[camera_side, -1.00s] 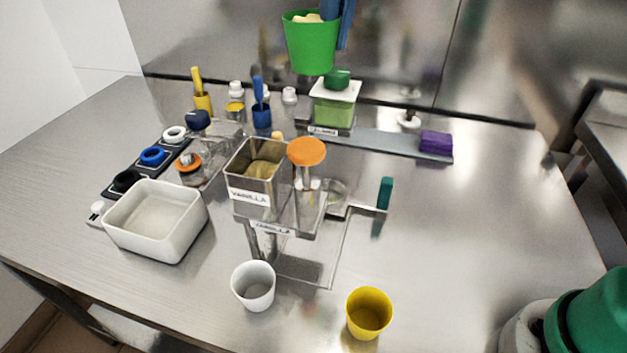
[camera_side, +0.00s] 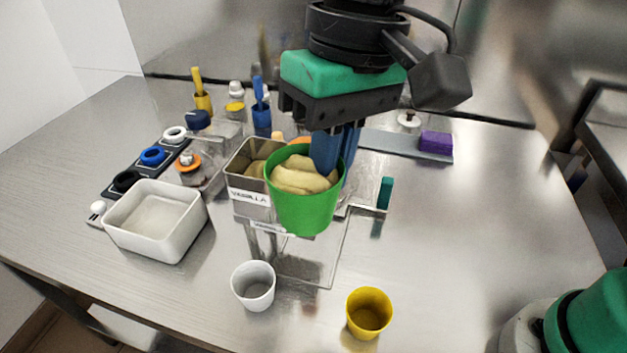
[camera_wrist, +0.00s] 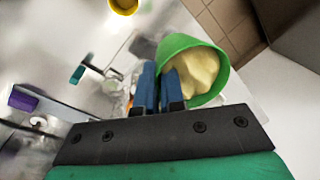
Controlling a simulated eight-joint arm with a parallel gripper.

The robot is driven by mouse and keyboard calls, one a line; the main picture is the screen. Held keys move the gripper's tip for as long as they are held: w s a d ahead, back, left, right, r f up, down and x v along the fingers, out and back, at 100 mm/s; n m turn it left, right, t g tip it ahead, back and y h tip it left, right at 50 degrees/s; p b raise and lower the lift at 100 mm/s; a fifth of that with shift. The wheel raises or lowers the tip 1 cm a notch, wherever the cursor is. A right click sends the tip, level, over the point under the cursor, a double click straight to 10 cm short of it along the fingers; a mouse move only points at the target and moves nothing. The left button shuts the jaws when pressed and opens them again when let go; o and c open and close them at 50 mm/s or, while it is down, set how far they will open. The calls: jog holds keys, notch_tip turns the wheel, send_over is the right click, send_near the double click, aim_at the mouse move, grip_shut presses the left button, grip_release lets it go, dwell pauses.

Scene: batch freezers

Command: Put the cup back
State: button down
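The green cup (camera_side: 306,211) is full of pale yellow ice cream (camera_side: 300,177). My gripper (camera_side: 336,150) is shut on the rim of the green cup, with its blue fingers on either side of the wall. The cup hangs upright or nearly so in front of the vanilla dispenser (camera_side: 250,197), above the table. In the wrist view the green cup (camera_wrist: 187,43) is also pinched between the blue fingers (camera_wrist: 157,88). A white cup (camera_side: 253,287) and a yellow cup (camera_side: 369,314) stand empty at the table's front.
A white rectangular bin (camera_side: 155,222) stands at the left. Behind it are a strip with coloured rings (camera_side: 152,157) and small holders with tools (camera_side: 262,110). A purple block (camera_side: 436,141) lies at the back right. The right part of the table is clear.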

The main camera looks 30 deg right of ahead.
notch_tip(320, 180, down, 20)
jog(key=shift+f, duration=0.25)
dwell(0.5)
jog(key=shift+f, duration=0.1)
jog(key=c, duration=1)
grip_release()
notch_tip(320, 180, up, 12)
jog(key=d, duration=0.2)
jog(key=w+d+t, duration=0.1)
jog(key=d+t, duration=0.1)
jog(key=d, duration=0.4)
jog(key=w+d+m+t+h, duration=0.1)
jog(key=d+t, duration=0.2)
jog(key=d, duration=0.3)
jog(key=w+d+t, duration=0.2)
jog(key=d, duration=0.4)
jog(key=shift+w+d+m+h, duration=0.1)
jog(key=shift+d+m+h, duration=0.2)
jog(key=shift+d+m, duration=0.1)
